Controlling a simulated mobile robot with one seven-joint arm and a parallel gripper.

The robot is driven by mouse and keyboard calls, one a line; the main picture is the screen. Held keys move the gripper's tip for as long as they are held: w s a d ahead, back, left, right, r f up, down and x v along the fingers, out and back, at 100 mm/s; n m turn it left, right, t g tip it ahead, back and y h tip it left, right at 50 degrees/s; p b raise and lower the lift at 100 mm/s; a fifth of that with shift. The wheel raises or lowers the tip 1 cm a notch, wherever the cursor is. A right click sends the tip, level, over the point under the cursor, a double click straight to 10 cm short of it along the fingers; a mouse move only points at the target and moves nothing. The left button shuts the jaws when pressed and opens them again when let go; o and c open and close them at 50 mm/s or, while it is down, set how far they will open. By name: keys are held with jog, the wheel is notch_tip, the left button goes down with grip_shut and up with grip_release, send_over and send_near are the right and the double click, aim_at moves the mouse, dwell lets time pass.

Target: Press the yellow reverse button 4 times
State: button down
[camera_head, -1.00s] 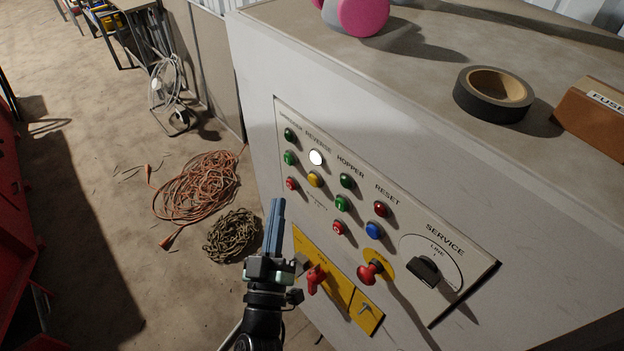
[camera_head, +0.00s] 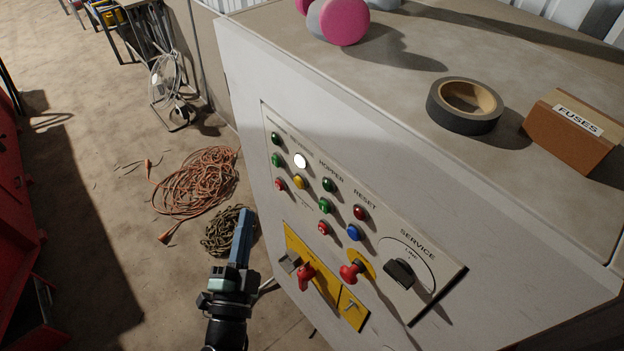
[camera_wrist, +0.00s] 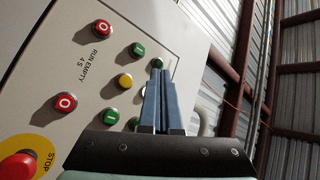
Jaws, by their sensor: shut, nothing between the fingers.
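The yellow reverse button (camera_head: 299,182) sits on the grey control panel (camera_head: 437,293), just below a lit white lamp (camera_head: 300,161). The yellow button also shows in the wrist view (camera_wrist: 125,81), left of my fingers. My gripper (camera_head: 243,214) is shut with its blue fingers together and nothing between them. In the head view it is left of and below the yellow button, apart from it. In the wrist view the fingers (camera_wrist: 157,72) partly cover the white lamp (camera_wrist: 143,91).
Green, red and blue buttons surround the yellow one. A red knob (camera_head: 306,273) and a red stop button (camera_head: 350,271) stick out below. A tape roll (camera_head: 437,113) and a fuse box (camera_head: 565,145) lie on the cabinet top. Cable coils (camera_head: 205,182) lie on the floor.

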aim_at(300, 182)
dwell(0.4)
jog(key=w+d+b, duration=0.4)
jog(key=w+d, duration=0.2)
jog(key=shift+w, duration=0.15)
jog(key=shift+d, duration=0.15)
dwell(2.0)
jog(key=shift+w+d+b, duration=0.25)
jog(key=shift+w+b, duration=0.05)
jog(key=shift+w+d+b, duration=0.3)
jog(key=shift+d, duration=0.05)
dwell(1.1)
jog(key=shift+s+a+p, duration=0.6)
jog(key=shift+s, duration=0.05)
